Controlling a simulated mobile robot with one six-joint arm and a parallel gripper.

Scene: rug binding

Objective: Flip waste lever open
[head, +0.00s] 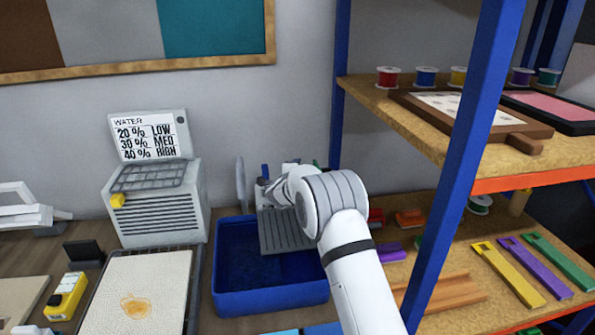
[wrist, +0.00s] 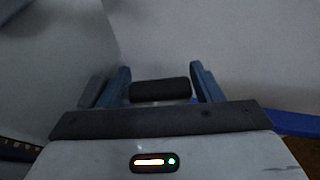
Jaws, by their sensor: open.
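My gripper (wrist: 160,70) is open in the wrist view, with one blue finger on each side. A dark, rounded bar (wrist: 160,90), perhaps the waste lever's handle, lies crosswise between the fingers. I cannot tell whether either finger touches it. In the head view, my white wrist hides most of the gripper and whatever is in front of it. Small blue and dark parts show just left of the wrist, behind the blue basin (head: 228,285). I cannot make out the lever clearly there.
A grey ribbed board (head: 278,232) stands at the basin's back. A grey machine with a water chart (head: 150,138) and a tray with a stained cream mat (head: 140,290) are left. A blue-posted shelf (head: 462,150) with spools and tools stands close on the right of my arm.

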